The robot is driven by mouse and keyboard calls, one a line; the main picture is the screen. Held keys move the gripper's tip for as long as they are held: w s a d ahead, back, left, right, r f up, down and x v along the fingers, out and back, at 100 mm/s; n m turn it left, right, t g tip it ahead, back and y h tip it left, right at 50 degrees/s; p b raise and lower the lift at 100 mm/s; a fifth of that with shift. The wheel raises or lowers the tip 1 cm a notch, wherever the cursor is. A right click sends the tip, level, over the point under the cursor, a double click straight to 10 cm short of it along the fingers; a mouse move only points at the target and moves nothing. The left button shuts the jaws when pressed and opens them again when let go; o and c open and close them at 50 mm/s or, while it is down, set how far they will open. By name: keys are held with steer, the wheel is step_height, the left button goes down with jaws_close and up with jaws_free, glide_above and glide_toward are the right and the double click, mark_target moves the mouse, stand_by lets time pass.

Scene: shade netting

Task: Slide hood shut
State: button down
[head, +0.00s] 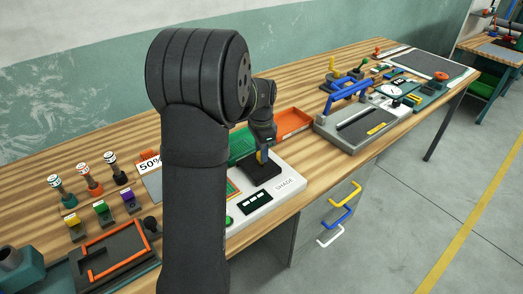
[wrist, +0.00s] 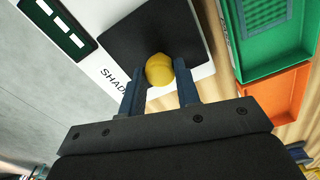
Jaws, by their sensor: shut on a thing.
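The hood appears to be the dark square plate (head: 266,172) with a yellow knob (head: 260,157), on a white base (head: 288,190) lettered SHADE. My gripper (wrist: 159,78) is shut on the yellow knob (wrist: 159,65) in the wrist view, one finger on each side. The dark plate (wrist: 125,35) lies flat under the knob. In the head view, my gripper (head: 262,148) comes down over the plate. A green and orange panel (head: 233,188) shows on the base left of the plate, partly hidden by my arm.
A green tray (head: 241,146) and an orange tray (head: 293,122) stand behind the base. A grey fixture with a blue handle (head: 350,88) stands to the right. Knobbed pegs (head: 88,178) and an orange-framed box (head: 115,255) are at the left. The bench front edge is close.

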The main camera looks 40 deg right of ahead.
steer(key=a, duration=1.3)
steer(key=c, duration=1.1)
jaws_free()
steer(key=shift+o, duration=0.2)
steer(key=shift+r, duration=0.15)
step_height(320, 180, up, 17)
